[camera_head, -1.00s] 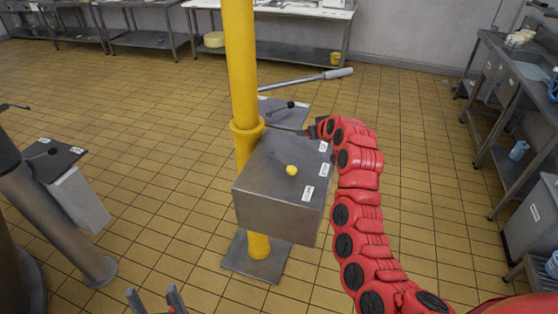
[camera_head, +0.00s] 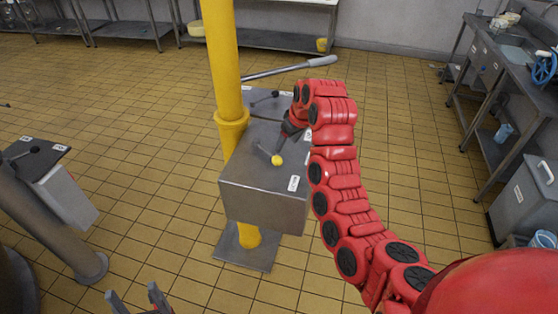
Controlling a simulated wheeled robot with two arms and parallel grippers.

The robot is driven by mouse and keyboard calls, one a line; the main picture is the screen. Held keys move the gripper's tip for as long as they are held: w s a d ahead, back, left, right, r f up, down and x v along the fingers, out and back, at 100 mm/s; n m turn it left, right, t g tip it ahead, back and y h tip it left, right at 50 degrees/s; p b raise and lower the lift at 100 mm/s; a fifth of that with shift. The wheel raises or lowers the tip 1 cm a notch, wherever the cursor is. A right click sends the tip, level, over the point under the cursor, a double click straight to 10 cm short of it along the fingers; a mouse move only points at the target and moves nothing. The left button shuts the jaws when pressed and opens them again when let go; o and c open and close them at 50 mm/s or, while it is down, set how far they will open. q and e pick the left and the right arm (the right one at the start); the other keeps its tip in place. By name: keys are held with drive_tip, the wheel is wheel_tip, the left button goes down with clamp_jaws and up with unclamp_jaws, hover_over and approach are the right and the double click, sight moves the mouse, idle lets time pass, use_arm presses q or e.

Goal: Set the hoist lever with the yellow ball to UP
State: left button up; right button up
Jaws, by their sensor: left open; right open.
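The lever's yellow ball (camera_head: 277,160) stands over the top of a grey metal box (camera_head: 262,207) on the yellow post. Its thin rod runs to the upper left of the ball. My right gripper (camera_head: 287,134) is over the box, just beyond the ball, open and partly hidden by its own red arm; I cannot tell whether it touches the lever. My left gripper (camera_head: 139,298) is open and empty at the bottom edge, far from the box.
The yellow post (camera_head: 224,62) rises at the box's left. A long grey-handled bar (camera_head: 290,69) and another panel with a black-knobbed lever (camera_head: 268,97) lie behind. Another black-knobbed panel (camera_head: 35,155) is at left. A steel bench (camera_head: 518,72) stands at right.

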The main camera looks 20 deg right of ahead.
sight(279, 159)
drive_tip(key=x, duration=1)
drive_tip(key=shift+a, duration=0.1)
drive_tip(key=shift+x, duration=0.85)
clamp_jaws()
idle(0.5)
